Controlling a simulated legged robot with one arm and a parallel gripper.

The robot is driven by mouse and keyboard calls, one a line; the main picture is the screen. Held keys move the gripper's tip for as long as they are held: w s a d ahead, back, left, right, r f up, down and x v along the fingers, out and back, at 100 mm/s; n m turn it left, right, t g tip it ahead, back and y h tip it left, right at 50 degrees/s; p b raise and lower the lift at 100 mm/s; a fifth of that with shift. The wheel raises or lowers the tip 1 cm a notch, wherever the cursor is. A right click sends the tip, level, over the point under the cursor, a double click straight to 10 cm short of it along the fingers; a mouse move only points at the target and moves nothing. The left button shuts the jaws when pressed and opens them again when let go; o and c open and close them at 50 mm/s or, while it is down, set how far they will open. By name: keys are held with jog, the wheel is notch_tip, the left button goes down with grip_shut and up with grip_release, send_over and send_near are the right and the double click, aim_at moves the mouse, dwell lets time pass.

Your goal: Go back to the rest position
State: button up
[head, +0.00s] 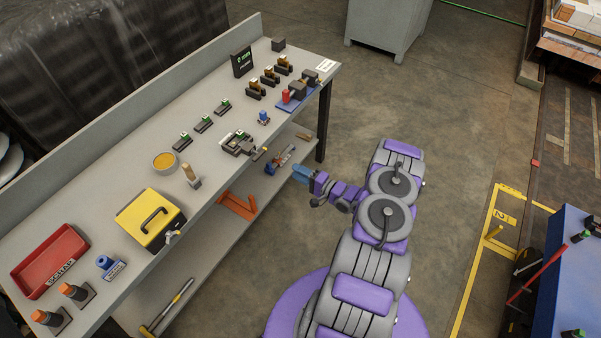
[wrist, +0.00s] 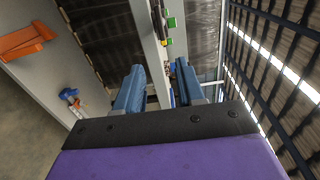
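My gripper (head: 301,173) is just off the right long edge of the grey workbench (head: 95,187) in the head view, held out from my purple and grey arm. In the wrist view my gripper (wrist: 160,82) shows two blue fingers spread apart. No object is held between them; the bench edge shows behind the gap. The head view shows only the blue tips, small and close together.
The bench carries a red scrap tray (head: 50,262), a yellow box (head: 149,219), a bowl (head: 165,162) and several small parts. Tools and an orange bracket (head: 238,205) lie on its lower shelf. A blue table (head: 567,270) stands at right.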

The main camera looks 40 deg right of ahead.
jog(key=shift+s+d, duration=0.1)
dwell(0.5)
jog(key=w+d+r+n+g+h, duration=0.4)
jog(key=w+r+n+g+h, duration=0.15)
jog(key=w+r, duration=0.35)
jog(key=s+a+r+n+g+h, duration=0.1)
jog(key=s+a+r+g+h, duration=0.1)
jog(key=r, duration=0.5)
jog(key=s+a+r+n+g+h, duration=0.2)
jog(key=s+r+g, duration=0.1)
jog(key=r, duration=0.4)
jog(key=s+a+r+n+g+y, duration=0.1)
jog(key=s+a+r, duration=0.3)
jog(key=s+a, duration=0.5)
jog(key=s+a+r+n+g+y, duration=0.1)
jog(key=s+a+r+g, duration=0.3)
jog(key=s, duration=1.2)
jog(key=s+a+r+n+g+y, duration=0.1)
jog(key=s+a+r+n+g, duration=0.2)
jog(key=s+a, duration=1)
notch_tip(320, 180, up, 2)
jog(key=shift+a+r+n, duration=0.25)
jog(key=shift+a+n, duration=0.1)
